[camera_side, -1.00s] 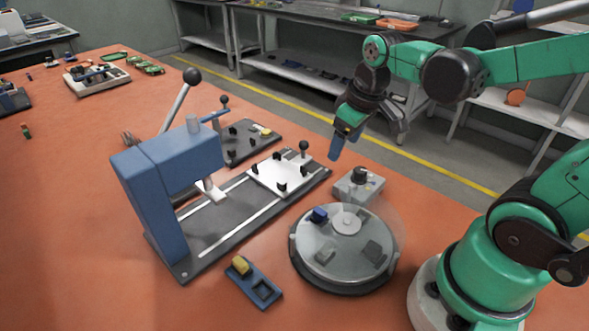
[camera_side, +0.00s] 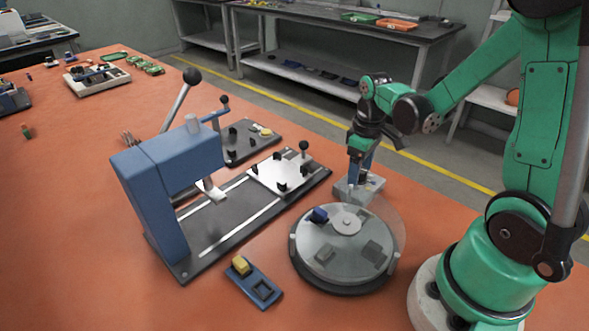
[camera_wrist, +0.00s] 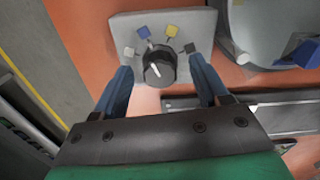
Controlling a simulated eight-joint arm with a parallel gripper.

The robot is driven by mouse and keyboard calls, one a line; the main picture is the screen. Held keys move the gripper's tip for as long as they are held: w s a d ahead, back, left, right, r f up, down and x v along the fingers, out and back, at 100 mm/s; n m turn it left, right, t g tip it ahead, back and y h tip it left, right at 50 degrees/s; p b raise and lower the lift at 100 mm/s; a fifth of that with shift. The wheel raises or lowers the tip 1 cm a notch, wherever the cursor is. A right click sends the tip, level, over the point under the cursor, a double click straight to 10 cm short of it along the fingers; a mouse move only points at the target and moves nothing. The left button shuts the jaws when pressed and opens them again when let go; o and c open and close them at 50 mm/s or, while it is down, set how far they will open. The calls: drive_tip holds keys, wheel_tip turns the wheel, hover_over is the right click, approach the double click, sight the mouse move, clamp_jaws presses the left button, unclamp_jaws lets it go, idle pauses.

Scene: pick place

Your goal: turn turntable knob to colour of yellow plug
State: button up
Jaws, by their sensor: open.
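The control box (camera_side: 372,188) with the knob stands behind the turntable (camera_side: 335,285). In the wrist view the black knob (camera_wrist: 160,72) with a white pointer line sits on the grey box top (camera_wrist: 190,20). Blue (camera_wrist: 143,31), yellow (camera_wrist: 171,30), pale and grey marks fan around its far side. The line slants between upper left and lower right, off the yellow mark. My gripper (camera_wrist: 160,70) is open, its blue fingers on either side of the knob; contact cannot be told. A yellow plug (camera_side: 241,265) sits in a blue two-socket holder (camera_side: 257,287).
The turntable carries a blue block (camera_side: 319,215) and grey pieces under a clear cover. A blue lever press (camera_side: 150,190) stands to the left on a dark rail base. A dark plate with a yellow piece (camera_side: 266,131) lies behind. Orange table is clear at front left.

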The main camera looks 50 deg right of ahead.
clamp_jaws()
drive_tip(key=shift+m, duration=0.3)
drive_tip(key=m, duration=0.3)
drive_tip(key=shift+m, duration=2.5)
unclamp_jaws()
